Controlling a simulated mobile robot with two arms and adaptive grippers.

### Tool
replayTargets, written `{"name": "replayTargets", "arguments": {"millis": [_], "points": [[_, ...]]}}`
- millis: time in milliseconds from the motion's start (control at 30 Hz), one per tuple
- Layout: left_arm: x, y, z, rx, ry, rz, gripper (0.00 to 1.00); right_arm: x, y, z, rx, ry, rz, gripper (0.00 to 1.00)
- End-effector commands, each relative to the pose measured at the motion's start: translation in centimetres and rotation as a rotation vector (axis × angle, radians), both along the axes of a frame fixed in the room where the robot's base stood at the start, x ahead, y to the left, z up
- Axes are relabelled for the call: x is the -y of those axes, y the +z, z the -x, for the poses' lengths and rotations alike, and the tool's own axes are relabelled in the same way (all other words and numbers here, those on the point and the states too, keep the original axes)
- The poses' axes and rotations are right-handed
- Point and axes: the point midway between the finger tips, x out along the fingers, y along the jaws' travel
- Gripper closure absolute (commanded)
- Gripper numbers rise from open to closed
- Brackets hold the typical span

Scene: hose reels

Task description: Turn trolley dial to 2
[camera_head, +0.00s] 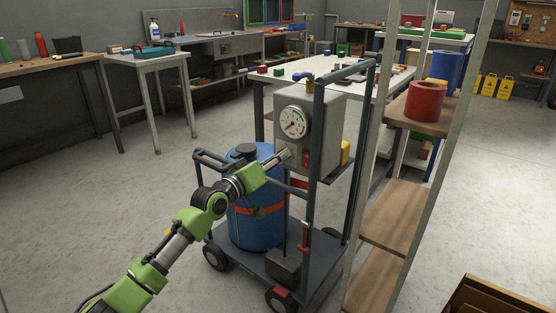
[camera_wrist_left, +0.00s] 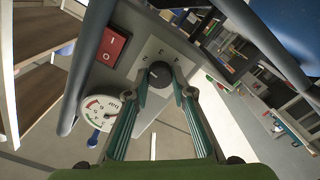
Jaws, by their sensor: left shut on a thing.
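The trolley (camera_head: 262,262) stands in the middle of the head view, with a grey control box (camera_head: 330,120) on its upright frame. In the left wrist view the black round dial (camera_wrist_left: 160,73) sits on a light scale plate (camera_wrist_left: 164,50) with small markings. The dial's exact setting is too small to read. My left gripper (camera_head: 283,158) reaches the lower left of the box front. In the left wrist view its two fingers (camera_wrist_left: 166,90) are shut on the dial, one on each side. In the head view the gripper hides the dial. My right gripper is not in view.
A round gauge (camera_head: 294,122) sits above the dial, and a red switch (camera_head: 305,158) beside it. A blue drum (camera_head: 256,205) stands on the trolley. A shelf rack (camera_head: 395,205) with a red roll (camera_head: 426,100) is close on the right. The floor at left is clear.

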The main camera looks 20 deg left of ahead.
Motion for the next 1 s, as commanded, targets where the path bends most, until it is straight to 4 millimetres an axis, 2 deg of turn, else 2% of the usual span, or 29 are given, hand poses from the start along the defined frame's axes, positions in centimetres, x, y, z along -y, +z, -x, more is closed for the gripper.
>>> {"name": "replayTargets", "arguments": {"millis": [600, 633, 667, 1000], "points": [[0.05, -0.24, 0.03, 0.010, -0.001, -0.039, 0.99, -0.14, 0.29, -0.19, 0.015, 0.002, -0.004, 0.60], [0.05, -0.24, 0.03, 0.010, -0.001, -0.039, 0.70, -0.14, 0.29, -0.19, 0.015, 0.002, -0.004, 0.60], [0.05, -0.24, 0.03, 0.009, -0.001, -0.038, 0.62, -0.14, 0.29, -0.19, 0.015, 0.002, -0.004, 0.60], [0.01, -0.08, 0.05, 0.012, 0.000, -0.037, 0.61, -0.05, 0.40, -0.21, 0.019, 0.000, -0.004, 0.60]]}}
